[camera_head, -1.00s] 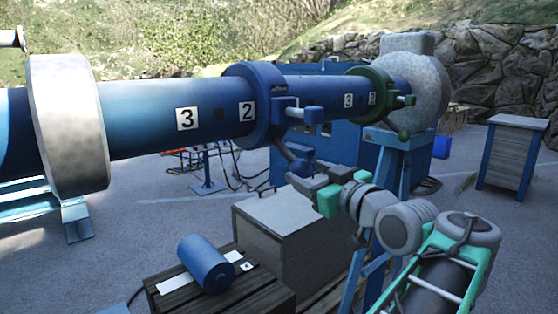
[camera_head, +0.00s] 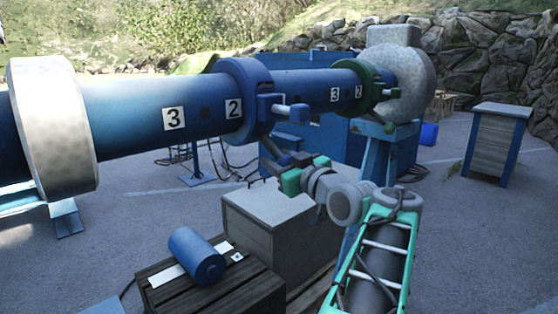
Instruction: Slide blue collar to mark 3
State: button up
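The blue collar (camera_head: 257,85) sits around the large blue pipe (camera_head: 140,108), just right of the mark 2 plate (camera_head: 233,109). The mark 3 plate (camera_head: 174,119) is farther left on the same pipe. A side handle (camera_head: 291,112) sticks out to the right of the collar, and a lower lever (camera_head: 271,147) hangs from its underside. My gripper (camera_head: 287,164) is at the lower end of this lever, with fingers on both sides of it. I cannot tell whether they grip it.
A green collar (camera_head: 371,84) with smaller 3 and 2 plates is farther right on the pipe. A pale flange ring (camera_head: 52,125) stands left of mark 3. A grey box (camera_head: 280,220) and a crate with a blue cylinder (camera_head: 197,256) stand below.

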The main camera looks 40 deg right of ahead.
grip_shut()
jog(key=shift+f, duration=0.1)
dwell(0.5)
